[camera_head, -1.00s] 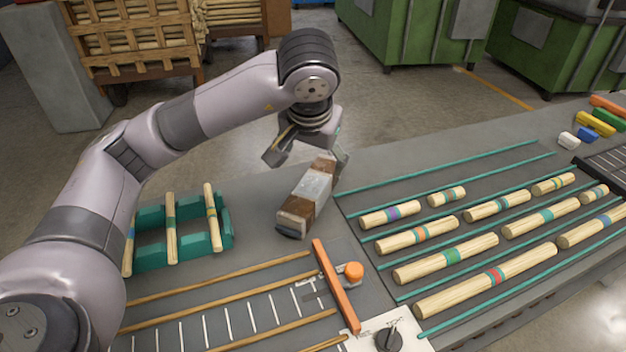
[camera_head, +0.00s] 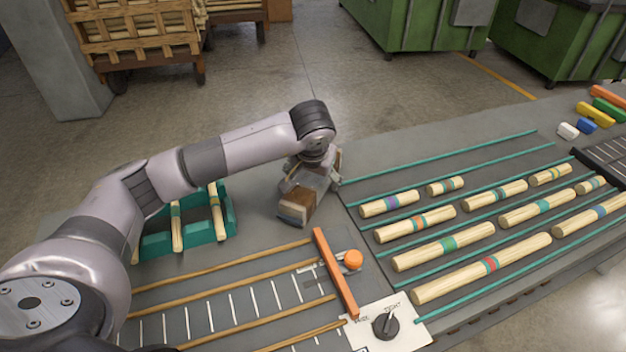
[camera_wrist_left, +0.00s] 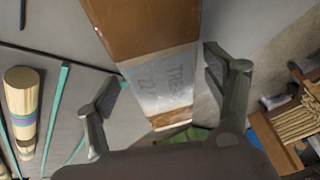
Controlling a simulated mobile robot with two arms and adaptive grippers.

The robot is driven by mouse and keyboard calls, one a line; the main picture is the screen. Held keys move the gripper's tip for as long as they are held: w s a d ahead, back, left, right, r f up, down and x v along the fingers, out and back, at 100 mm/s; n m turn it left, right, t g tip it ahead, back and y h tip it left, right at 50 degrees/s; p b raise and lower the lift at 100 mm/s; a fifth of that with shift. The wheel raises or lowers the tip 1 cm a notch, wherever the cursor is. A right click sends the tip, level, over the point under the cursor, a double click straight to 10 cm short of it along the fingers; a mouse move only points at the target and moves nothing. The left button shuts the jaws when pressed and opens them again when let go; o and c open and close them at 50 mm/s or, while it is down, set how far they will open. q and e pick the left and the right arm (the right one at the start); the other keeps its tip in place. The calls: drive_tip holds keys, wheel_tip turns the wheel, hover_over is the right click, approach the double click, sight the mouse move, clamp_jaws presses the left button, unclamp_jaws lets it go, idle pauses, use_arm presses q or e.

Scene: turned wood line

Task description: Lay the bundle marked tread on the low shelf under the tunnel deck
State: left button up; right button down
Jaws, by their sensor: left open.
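The bundle (camera_head: 297,208) is a long block with brown ends and a pale wrapped middle. It lies on the grey bench, partly hidden under my gripper in the head view. In the left wrist view the bundle (camera_wrist_left: 160,85) shows dark lettering on its pale band that seems to read tread. My left gripper (camera_head: 313,178) is over the bundle, open. In the wrist view its fingers (camera_wrist_left: 168,88) are spread on either side of the band, with visible gaps. My right gripper is not in view. I cannot make out the low shelf or the tunnel deck.
A teal rack (camera_head: 205,228) holding turned sticks stands left of the bundle. Banded wooden rods (camera_head: 485,265) lie in rows between teal strips at right. An orange bar (camera_head: 335,273) and a dial (camera_head: 385,324) are in front. Small coloured blocks (camera_head: 595,113) sit at far right.

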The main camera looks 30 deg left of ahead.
use_arm(q)
drive_tip(key=shift+w+a+f, duration=0.15)
drive_tip(key=shift+w+f, duration=0.1)
drive_tip(key=shift+f, duration=0.4)
drive_tip(key=shift+c, duration=0.5)
clamp_jaws()
